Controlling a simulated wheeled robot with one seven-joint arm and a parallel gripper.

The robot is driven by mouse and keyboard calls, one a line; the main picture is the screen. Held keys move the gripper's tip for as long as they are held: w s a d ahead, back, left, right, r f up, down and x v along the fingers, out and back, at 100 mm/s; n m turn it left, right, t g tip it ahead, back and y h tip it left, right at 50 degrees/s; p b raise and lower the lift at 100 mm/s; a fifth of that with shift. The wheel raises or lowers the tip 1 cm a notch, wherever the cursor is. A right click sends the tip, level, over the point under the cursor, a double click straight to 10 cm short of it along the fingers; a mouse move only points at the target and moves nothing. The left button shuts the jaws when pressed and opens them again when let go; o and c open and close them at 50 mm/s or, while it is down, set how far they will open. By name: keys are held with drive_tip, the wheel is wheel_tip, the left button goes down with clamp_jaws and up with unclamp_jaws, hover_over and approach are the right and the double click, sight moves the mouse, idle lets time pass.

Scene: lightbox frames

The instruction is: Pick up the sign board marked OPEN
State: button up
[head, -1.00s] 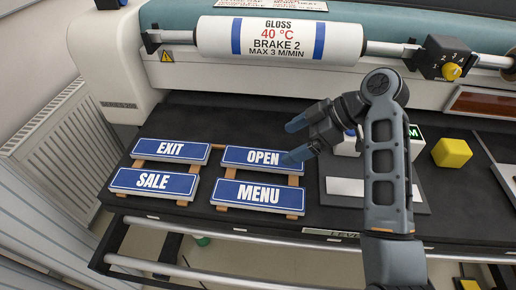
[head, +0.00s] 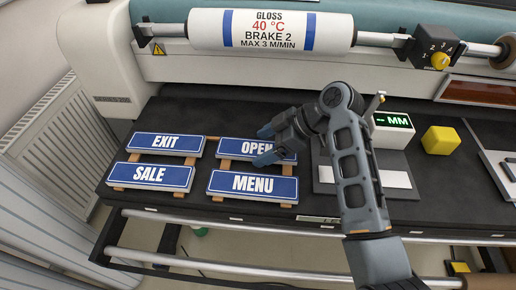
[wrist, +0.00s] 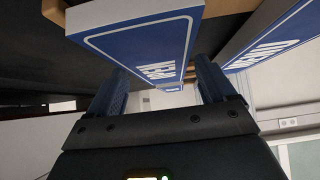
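The blue OPEN sign board (head: 233,147) with white letters lies on wooden strips, at the back right of a block of sign boards. My gripper (head: 264,146) is at its right end, fingers pointing left, and covers part of its lettering. In the wrist view the OPEN board (wrist: 150,45) extends between and above the two spread fingers (wrist: 160,66). The fingers appear open, one toward each long edge. I cannot tell whether either finger touches the board.
The MENU board (head: 252,187) lies close in front of OPEN. The EXIT board (head: 168,143) and SALE board (head: 150,175) lie to the left. A display reading MM (head: 393,121) and a yellow cube (head: 440,140) stand to the right. The machine's roller (head: 270,31) is behind.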

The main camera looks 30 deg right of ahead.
drive_tip(key=c, duration=0.9)
drive_tip(key=shift+r, duration=0.1)
